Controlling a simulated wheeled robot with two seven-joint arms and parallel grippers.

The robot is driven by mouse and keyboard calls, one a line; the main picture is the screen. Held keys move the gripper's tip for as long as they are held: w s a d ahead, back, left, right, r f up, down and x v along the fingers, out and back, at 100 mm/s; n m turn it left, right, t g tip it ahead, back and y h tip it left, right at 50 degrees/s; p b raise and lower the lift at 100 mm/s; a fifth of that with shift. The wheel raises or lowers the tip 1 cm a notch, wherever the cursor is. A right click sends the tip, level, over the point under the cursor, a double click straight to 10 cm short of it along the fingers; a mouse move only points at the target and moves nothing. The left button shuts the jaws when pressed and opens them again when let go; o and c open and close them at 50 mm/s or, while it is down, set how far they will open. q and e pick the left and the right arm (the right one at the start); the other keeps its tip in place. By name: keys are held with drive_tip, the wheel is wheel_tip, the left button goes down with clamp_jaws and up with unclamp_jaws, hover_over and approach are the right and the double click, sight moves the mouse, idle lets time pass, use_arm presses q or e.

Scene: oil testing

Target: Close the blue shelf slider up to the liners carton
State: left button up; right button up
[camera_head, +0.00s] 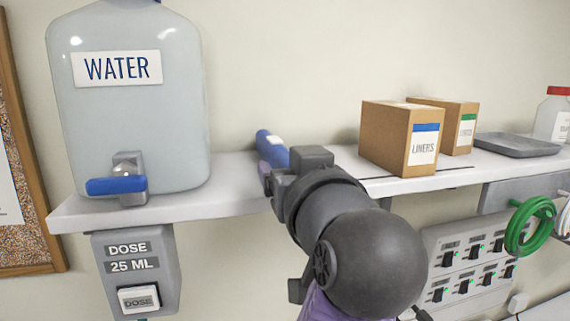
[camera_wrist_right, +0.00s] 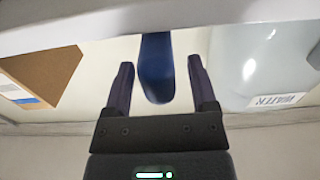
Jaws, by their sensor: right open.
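The blue slider (camera_head: 264,137) stands on the white shelf, between the water jug and the liners carton. It is partly hidden behind my right gripper (camera_head: 268,162). In the right wrist view the blue slider (camera_wrist_right: 157,75) lies between the two dark fingers of my right gripper (camera_wrist_right: 161,75), with a visible gap on each side. The right gripper is open. The liners carton (camera_head: 390,138), brown with a blue-banded label, stands to the right of the slider, clearly apart from it. The carton (camera_wrist_right: 45,72) also shows at the left of the wrist view. My left gripper is not in view.
The water jug (camera_head: 130,120) with a blue tap stands left on the shelf (camera_head: 230,192). A green-labelled carton (camera_head: 462,118) and a grey tray (camera_head: 515,146) are beyond the liners carton. Below hang a dose box (camera_head: 135,268), a switch panel (camera_head: 465,265) and a green hose (camera_head: 522,235).

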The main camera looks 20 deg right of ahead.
drive_tip(key=shift+s, duration=0.25)
drive_tip(key=shift+s+r, duration=0.1)
drive_tip(key=shift+c, duration=1)
clamp_jaws()
